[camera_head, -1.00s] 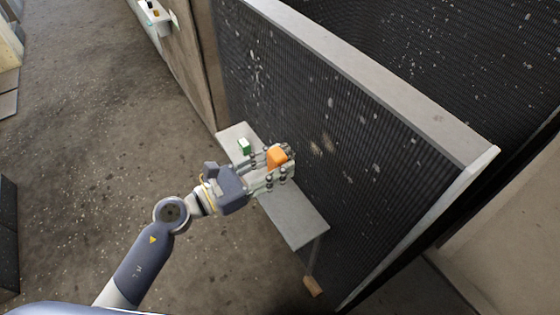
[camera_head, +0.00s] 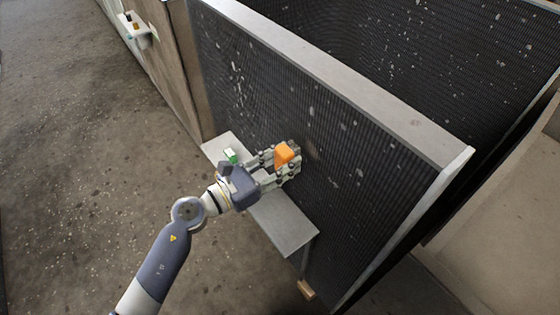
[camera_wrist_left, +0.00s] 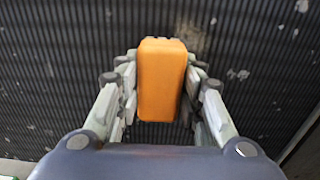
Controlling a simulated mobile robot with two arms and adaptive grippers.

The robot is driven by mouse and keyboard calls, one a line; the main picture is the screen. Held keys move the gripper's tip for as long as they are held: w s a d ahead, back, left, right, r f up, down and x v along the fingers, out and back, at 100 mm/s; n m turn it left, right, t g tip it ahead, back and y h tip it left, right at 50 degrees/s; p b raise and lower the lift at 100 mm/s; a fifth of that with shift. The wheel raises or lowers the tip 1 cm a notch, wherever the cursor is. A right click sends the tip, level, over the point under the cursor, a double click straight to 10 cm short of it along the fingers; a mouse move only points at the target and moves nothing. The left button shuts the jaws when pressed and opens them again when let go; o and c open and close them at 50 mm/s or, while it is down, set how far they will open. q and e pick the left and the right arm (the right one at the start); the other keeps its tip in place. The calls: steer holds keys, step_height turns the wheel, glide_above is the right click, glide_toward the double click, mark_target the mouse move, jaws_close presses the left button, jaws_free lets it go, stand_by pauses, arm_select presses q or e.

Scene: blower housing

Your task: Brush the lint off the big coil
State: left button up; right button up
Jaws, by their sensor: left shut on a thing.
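The big coil (camera_head: 345,165) is a dark, finely ribbed panel with a grey top edge, dotted with pale lint specks. It also fills the background of the left wrist view (camera_wrist_left: 60,70). My left gripper (camera_head: 286,160) is shut on an orange block-shaped thing (camera_head: 285,153), seemingly the brush; the orange body also shows in the left wrist view (camera_wrist_left: 162,80) between the fingers. It is held close to the coil's face; whether it touches is hidden. My right gripper is not in view.
A narrow grey shelf (camera_head: 290,228) runs along the coil's foot below my gripper. A small green and white box (camera_head: 231,155) sits on it. A second dark ribbed panel (camera_head: 460,60) stands behind. A wall-mounted white box (camera_head: 135,30) is at upper left. The floor at left is clear.

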arm_select(q)
steer(key=shift+w+d, duration=0.15)
steer(key=shift+d, duration=0.05)
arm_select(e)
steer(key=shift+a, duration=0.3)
arm_select(q)
steer(key=shift+w+d, duration=0.4)
steer(key=shift+d, duration=0.2)
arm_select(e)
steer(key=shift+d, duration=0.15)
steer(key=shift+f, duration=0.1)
